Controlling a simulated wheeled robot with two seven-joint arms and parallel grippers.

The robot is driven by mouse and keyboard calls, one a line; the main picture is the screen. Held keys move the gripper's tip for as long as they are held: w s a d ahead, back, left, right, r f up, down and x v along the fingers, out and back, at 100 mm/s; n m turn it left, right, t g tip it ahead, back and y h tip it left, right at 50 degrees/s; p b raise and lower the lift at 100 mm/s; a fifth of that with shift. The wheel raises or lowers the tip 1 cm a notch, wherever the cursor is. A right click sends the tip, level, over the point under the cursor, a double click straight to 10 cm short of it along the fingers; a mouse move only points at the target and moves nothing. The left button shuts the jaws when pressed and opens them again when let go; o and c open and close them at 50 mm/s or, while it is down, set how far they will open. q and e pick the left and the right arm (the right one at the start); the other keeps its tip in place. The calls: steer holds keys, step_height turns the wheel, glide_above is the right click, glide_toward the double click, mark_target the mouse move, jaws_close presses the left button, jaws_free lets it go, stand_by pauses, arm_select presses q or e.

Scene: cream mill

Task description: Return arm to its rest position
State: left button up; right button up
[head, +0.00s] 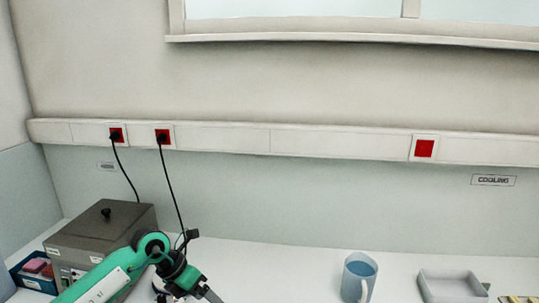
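My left arm (115,272) is green and black and reaches in from the lower left. Its gripper (205,291) is at the bottom edge of the head view, over the white counter, just right of the grey box-shaped device. The gripper is partly cut off by the frame, so its fingers and whether it holds anything cannot be made out. My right arm and gripper are not in view.
A grey lidded device (100,235) stands behind my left arm, beside a blue bin (38,283). A blue mug (359,277) and a grey tray (450,285) stand to the right. The counter (280,270) between gripper and mug is clear. Black cords hang from wall sockets (162,139).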

arm_select(q)
steer(key=s+d+r+n+t+h, duration=0.2)
steer(key=s+d+r+n+h, duration=0.1)
steer(key=d+r+h, duration=0.3)
steer(key=s+d+r+n+t+h, duration=0.2)
steer(key=d+r+n+t+h, duration=0.15)
steer(key=d+h, duration=0.35)
steer(key=w+a+n+t+y, duration=0.1)
steer(key=a+n+t+y, duration=1.15)
steer(key=n, duration=0.75)
steer(key=s+a+f+n+g+y, duration=0.1)
steer(key=s+a+f+n+y, duration=0.2)
steer(key=a+f+n+y, duration=0.35)
steer(key=s+a+f+n+g, duration=0.1)
steer(key=s+f+n+g, duration=0.3)
steer(key=s+f+g, duration=0.55)
steer(key=s+f+n+g, duration=0.45)
steer(key=s+f, duration=0.55)
steer(key=s, duration=0.6)
step_height(320, 180, down, 32)
steer(key=g, duration=0.1)
steer(key=s+a+f, duration=0.1)
steer(key=s+f, duration=0.8)
steer(key=s+a+f+g, duration=0.1)
steer(key=s+a+f, duration=0.1)
steer(key=s+f, duration=0.7)
steer(key=shift+s+a+g, duration=0.3)
steer(key=shift+s, duration=0.25)
